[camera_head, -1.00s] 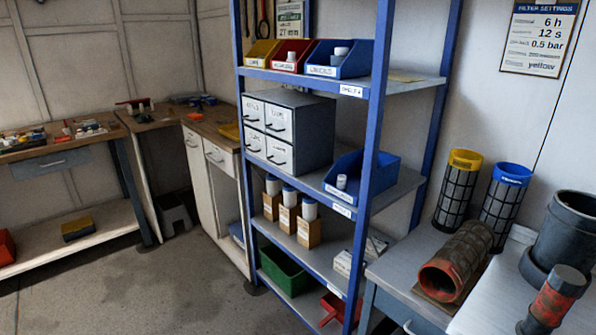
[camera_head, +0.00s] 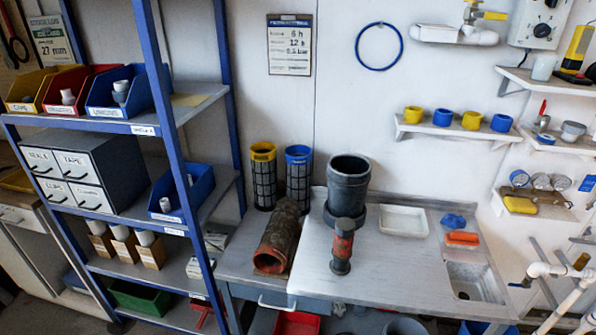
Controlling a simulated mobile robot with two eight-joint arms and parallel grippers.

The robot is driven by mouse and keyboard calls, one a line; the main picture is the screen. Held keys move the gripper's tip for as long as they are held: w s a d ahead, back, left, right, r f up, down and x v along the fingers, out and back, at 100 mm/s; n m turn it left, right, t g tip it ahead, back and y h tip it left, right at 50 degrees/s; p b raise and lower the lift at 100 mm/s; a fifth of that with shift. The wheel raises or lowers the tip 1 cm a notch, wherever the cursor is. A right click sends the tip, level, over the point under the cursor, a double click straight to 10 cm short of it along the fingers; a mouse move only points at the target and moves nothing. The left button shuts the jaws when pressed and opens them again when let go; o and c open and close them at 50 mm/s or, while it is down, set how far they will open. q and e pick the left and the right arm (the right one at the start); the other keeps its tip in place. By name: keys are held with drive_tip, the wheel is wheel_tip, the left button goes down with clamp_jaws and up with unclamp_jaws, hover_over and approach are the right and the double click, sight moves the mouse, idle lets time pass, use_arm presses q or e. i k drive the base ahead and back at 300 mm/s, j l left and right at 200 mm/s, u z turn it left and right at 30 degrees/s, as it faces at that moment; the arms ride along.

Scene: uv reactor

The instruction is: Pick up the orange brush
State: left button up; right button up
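An orange object (camera_head: 462,238), which looks like the brush, lies flat on the worktop at the right, just behind the sink basin. It is small, and its bristles cannot be made out. A blue item (camera_head: 453,221) lies right behind it. Neither of my grippers is in view.
The grey worktop (camera_head: 372,268) holds a dark pot (camera_head: 348,182), a black-and-red cylinder (camera_head: 343,245), a white tray (camera_head: 404,221) and a sink basin (camera_head: 474,281). A rusty filter tube (camera_head: 278,238) lies left. White pipes (camera_head: 560,290) stand at right. The worktop's front middle is clear.

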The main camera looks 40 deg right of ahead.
sight(459, 240)
drive_tip(key=z, duration=2.6)
drive_tip(key=u, duration=0.35)
drive_tip(key=i+l+u, duration=0.15)
drive_tip(key=u, duration=0.2)
drive_tip(key=i+l+u, duration=0.2)
drive_tip(key=u, duration=0.15)
drive_tip(key=i+l+u, duration=0.35)
drive_tip(key=i+l, duration=0.15)
drive_tip(key=l, duration=0.15)
drive_tip(key=i+l+u, duration=0.1)
drive_tip(key=i+l, duration=0.25)
drive_tip(key=l, duration=0.25)
